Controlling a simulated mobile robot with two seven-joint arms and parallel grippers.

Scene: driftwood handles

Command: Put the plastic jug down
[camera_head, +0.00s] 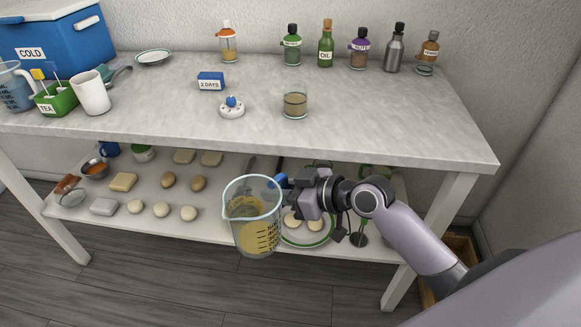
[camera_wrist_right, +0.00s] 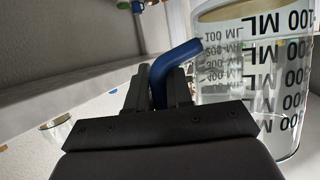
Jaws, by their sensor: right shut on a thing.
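The plastic jug (camera_head: 253,222) is clear with a blue handle and printed measuring marks. It is held upright in front of the table's lower shelf in the head view. My right gripper (camera_head: 287,183) is shut on its handle from the right. In the right wrist view the gripper fingers (camera_wrist_right: 160,88) clasp the blue handle, and the jug wall (camera_wrist_right: 255,75) with its ML marks stands at the right. The jug appears to have yellowish contents low inside, though the shelf behind shows through it. My left gripper is not in view.
The grey tabletop (camera_head: 380,120) has clear room at its front and right. A glass (camera_head: 295,102), a white timer-like item (camera_head: 232,107) and a 2 DAYS block (camera_head: 211,81) stand mid-table. Bottles line the back. The lower shelf (camera_head: 130,221) holds soap-like pieces and a plate (camera_head: 308,240).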

